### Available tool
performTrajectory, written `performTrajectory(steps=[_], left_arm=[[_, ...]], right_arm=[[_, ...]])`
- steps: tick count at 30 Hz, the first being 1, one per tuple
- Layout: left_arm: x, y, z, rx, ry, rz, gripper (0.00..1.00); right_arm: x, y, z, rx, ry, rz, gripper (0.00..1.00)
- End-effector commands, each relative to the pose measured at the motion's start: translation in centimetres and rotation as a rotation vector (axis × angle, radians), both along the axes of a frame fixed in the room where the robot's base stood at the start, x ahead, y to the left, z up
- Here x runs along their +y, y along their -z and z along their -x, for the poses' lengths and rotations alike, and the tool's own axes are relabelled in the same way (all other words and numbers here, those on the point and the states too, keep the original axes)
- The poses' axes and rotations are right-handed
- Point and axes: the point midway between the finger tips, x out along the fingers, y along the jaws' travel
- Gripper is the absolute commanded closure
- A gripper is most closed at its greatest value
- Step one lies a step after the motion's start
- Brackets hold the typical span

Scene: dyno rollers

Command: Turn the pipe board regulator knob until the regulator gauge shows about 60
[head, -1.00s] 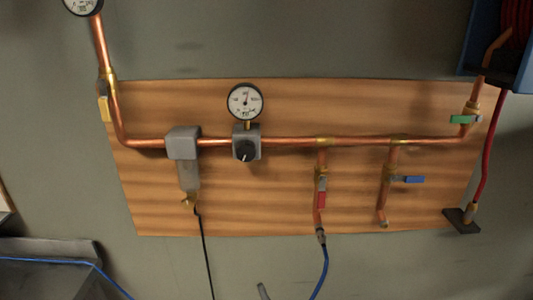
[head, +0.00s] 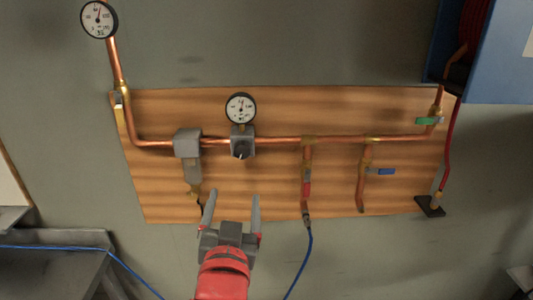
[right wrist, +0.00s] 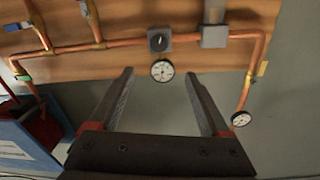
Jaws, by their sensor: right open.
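The regulator is a grey block with a round black knob (head: 241,149) on its front, on the copper pipe of the wooden board (head: 270,190). The regulator gauge (head: 240,108) stands above it, white-faced and black-rimmed; its needle points nearly straight up, but its numbers are too small to read surely. My right gripper (head: 232,198) is open and empty, in front of the board's lower edge, below the knob. In the right wrist view, which is upside down, the knob (right wrist: 159,41) and gauge (right wrist: 162,71) lie between or just beyond the open fingers (right wrist: 160,75). My left gripper is not in view.
A grey filter (head: 188,143) is left of the regulator. A red-handled valve (head: 307,187) with a blue hose and a blue-handled valve (head: 380,171) are to its right. Another gauge (head: 99,19) is at upper left. A blue cabinet (head: 498,60) stands at right.

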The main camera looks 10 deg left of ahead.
Motion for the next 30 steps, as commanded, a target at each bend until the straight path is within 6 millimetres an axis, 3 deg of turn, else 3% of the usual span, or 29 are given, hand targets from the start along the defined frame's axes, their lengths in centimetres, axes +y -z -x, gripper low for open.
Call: performTrajectory(steps=[5, 21, 30], left_arm=[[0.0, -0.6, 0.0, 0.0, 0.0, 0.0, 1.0], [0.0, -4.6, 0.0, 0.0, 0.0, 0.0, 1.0], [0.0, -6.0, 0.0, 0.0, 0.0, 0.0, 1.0]], right_arm=[[0.2, 0.1, -0.9, 0.028, 0.0, -0.006, 0.19], [2.9, -0.2, -11.9, 0.02, -0.002, -0.001, 0.19], [4.0, -0.1, -15.9, 0.018, -0.003, -0.004, 0.19]])
